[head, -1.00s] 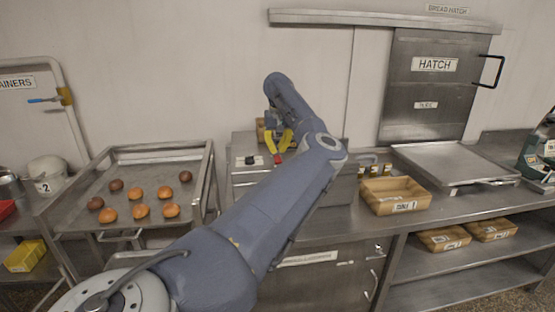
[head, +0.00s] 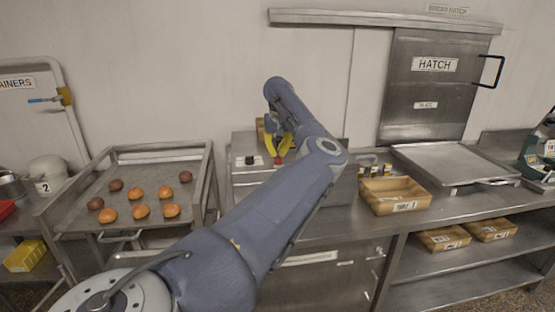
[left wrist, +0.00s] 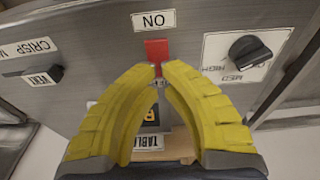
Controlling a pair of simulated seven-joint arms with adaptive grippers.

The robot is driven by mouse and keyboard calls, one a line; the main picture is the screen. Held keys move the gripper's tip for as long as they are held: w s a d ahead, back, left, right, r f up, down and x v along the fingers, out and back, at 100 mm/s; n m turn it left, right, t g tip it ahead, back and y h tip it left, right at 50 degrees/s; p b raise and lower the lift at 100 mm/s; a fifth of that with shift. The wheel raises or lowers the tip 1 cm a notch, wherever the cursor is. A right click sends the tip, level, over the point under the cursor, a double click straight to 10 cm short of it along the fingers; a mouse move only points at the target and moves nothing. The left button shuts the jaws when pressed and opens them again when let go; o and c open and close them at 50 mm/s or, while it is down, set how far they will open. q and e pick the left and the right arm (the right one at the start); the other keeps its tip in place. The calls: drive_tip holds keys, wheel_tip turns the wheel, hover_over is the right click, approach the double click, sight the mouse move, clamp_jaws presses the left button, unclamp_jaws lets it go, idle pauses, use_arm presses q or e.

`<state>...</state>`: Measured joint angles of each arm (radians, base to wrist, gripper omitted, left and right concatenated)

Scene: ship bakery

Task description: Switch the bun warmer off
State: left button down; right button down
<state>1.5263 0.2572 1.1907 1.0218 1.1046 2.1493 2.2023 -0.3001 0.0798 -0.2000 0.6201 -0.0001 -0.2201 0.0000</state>
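The bun warmer is a steel box (head: 241,145) on the counter, partly hidden behind my left arm. In the left wrist view its panel (left wrist: 108,32) shows upside down, with an ON label (left wrist: 154,21), a red switch lever (left wrist: 157,47) beside it and a black dial (left wrist: 248,52) marked HIGH and MED. My left gripper (left wrist: 158,70) has its yellow fingertips nearly together at the end of the red lever, overlapping it in view; I cannot tell if they touch it. It also shows at the warmer in the head view (head: 278,152). My right gripper is out of view.
A steel tray (head: 75,212) of several buns stands left of the warmer. A wooden crate (head: 398,207) and a flat steel tray (head: 440,160) stand to its right, below the closed hatch (head: 430,100). More crates sit on the lower shelf.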

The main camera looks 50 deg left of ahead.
sight(277, 157)
use_arm(q)
drive_tip(key=shift+f, duration=0.8)
idle(0.4)
drive_tip(key=shift+r, duration=0.15)
drive_tip(key=shift+r, duration=3.4)
